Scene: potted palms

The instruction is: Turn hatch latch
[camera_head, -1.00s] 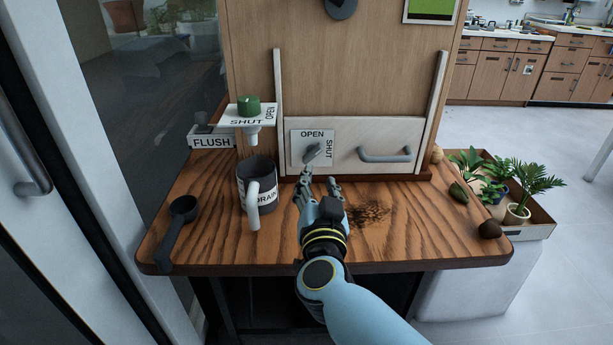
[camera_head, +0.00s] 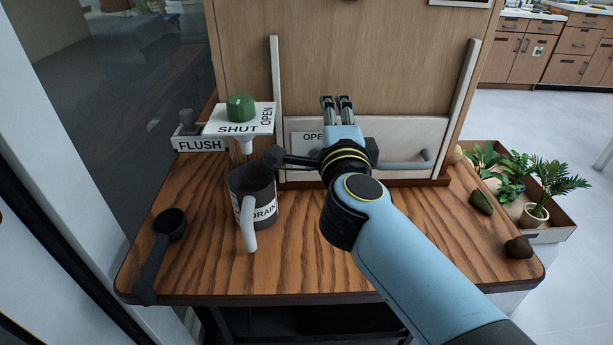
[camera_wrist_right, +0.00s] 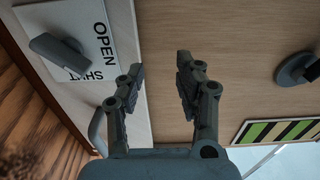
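The hatch latch (camera_wrist_right: 60,52) is a grey lever on a white plate marked OPEN and SHUT. It shows at the upper left of the right wrist view, clear of the fingers. In the head view my gripper and wrist hide the lever; only the plate's OPEN corner (camera_head: 309,138) shows. The pale hatch panel (camera_head: 405,134) is set low in the wooden wall, with a grey bar handle on its right. My right gripper (camera_head: 336,101) is in front of the wall near the hatch's top edge. Its fingers (camera_wrist_right: 161,82) are apart, with nothing between them. My left gripper is out of view.
A green knob (camera_head: 240,107) sits above a SHUT/OPEN plate at the left, near a FLUSH label. Below it, a dark mug (camera_head: 252,187) stands on the wooden table (camera_head: 330,260). A black scoop (camera_head: 165,230) lies left. Potted plants (camera_head: 535,195) are at the right.

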